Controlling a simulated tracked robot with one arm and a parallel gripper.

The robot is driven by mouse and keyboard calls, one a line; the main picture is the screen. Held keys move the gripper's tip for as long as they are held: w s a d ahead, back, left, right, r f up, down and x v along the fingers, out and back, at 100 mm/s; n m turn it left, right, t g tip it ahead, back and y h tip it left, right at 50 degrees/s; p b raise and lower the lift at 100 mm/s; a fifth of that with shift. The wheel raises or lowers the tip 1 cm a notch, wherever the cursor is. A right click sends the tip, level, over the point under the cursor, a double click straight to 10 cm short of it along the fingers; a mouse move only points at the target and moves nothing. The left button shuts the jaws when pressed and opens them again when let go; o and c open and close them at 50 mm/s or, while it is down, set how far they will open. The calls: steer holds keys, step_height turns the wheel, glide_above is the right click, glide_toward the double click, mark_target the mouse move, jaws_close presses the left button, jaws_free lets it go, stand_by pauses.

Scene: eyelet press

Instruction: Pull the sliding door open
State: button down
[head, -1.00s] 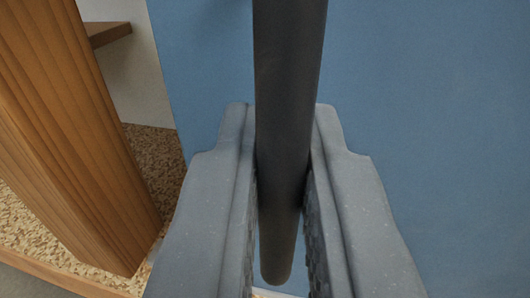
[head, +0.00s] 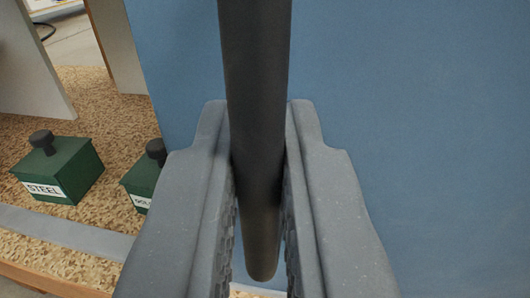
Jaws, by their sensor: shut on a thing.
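The sliding door (head: 420,130) is a flat blue panel that fills the middle and right of the head view. Its left edge shows, with an open space to the left of it. A dark upright bar handle (head: 256,70) stands in front of the door. My gripper (head: 262,190) has one finger on each side of the handle's lower part and is shut on it. The handle's lower end shows between the fingers. The handle's top is out of view.
Left of the door is a speckled tan floor with a green box labelled STEEL (head: 65,170) and a second green box (head: 142,178), partly hidden by my gripper. A white panel (head: 30,65) stands behind. A grey strip (head: 65,228) runs along the front.

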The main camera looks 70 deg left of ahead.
steer(key=shift+w, duration=0.25)
steer(key=c, duration=1.6)
jaws_free()
steer(key=shift+w+d, duration=0.1)
steer(key=shift+d, duration=0.05)
steer(key=p+v, duration=0.3)
steer(key=v, duration=1)
steer(key=shift+d, duration=0.4)
steer(key=shift+f, duration=0.1)
